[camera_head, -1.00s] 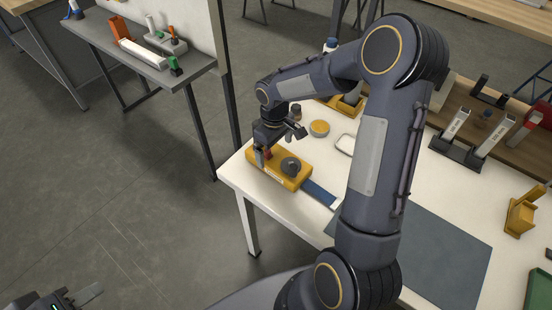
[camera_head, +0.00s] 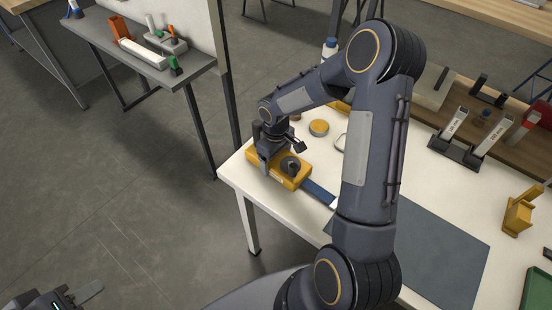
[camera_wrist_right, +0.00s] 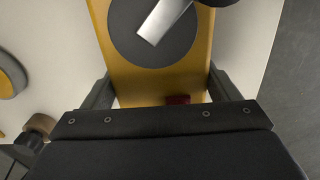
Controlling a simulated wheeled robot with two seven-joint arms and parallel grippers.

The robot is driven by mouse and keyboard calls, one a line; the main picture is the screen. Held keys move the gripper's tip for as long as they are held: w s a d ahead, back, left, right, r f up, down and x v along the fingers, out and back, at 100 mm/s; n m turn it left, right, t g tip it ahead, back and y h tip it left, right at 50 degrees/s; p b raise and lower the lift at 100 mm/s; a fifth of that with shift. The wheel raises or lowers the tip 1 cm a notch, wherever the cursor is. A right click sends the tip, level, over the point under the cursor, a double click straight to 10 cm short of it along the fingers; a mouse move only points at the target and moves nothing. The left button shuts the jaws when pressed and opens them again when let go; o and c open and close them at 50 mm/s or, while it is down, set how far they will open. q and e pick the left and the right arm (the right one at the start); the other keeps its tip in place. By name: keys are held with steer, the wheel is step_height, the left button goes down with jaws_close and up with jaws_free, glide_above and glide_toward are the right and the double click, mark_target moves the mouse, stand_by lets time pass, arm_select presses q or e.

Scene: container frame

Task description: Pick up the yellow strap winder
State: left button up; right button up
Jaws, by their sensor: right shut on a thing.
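The yellow strap winder (camera_head: 284,178) lies on the white table near its left corner, with a dark round knob on top and a blue strap (camera_head: 318,192) running from its right end. My right gripper (camera_head: 270,162) is down over the winder's left part. In the right wrist view the right gripper (camera_wrist_right: 160,88) has one finger on each side of the yellow body (camera_wrist_right: 146,88) and is shut on it. A grey disc with a pale lever shows on top. My left gripper (camera_head: 75,298) is at the bottom left corner, away from the table and partly cut off.
A round yellow-topped item (camera_head: 319,127) stands behind the winder. A dark mat (camera_head: 435,250) lies on the right part of the table. A yellow holder (camera_head: 520,212) and a green tray (camera_head: 538,292) are at the far right. A grey side shelf (camera_head: 140,62) stands back left.

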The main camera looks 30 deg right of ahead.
steer(key=shift+r, duration=0.1)
steer(key=shift+c, duration=1.4)
steer(key=shift+r, duration=0.1)
steer(key=shift+w+r, duration=0.1)
steer(key=shift+r, duration=0.55)
steer(key=d+r+b, duration=0.1)
steer(key=d+r, duration=1)
steer(key=d, duration=0.3)
steer(key=shift+w+r+b, duration=0.25)
steer(key=shift+w+b, duration=0.1)
steer(key=shift+w, duration=0.1)
